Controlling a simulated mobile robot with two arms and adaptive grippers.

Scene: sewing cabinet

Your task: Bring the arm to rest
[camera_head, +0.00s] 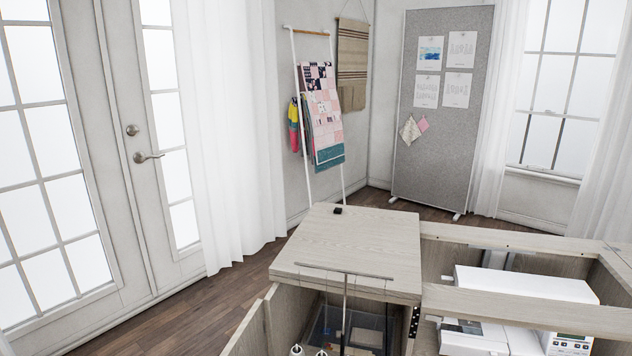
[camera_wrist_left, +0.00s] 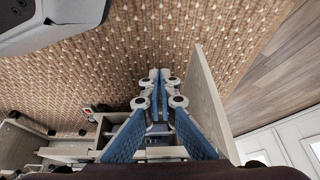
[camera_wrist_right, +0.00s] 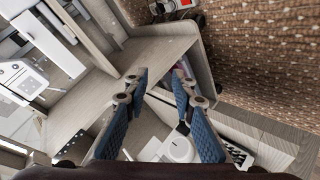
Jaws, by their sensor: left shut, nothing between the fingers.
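My left gripper (camera_wrist_left: 160,78) shows in the left wrist view. Its blue-padded fingers meet at the tips with nothing between them, over a patterned woven rug and beside a wooden cabinet panel (camera_wrist_left: 206,95). My right gripper (camera_wrist_right: 160,82) shows in the right wrist view. Its fingers stand apart and empty above the sewing cabinet's wooden parts. Neither gripper shows in the head view.
The sewing cabinet's wooden top (camera_head: 345,240) stands at the lower middle, with an open compartment below. A white sewing machine (camera_head: 525,285) sits in the cabinet at right. Glass doors (camera_head: 60,180) are at left. Wooden floor (camera_head: 190,315) is clear between doors and cabinet.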

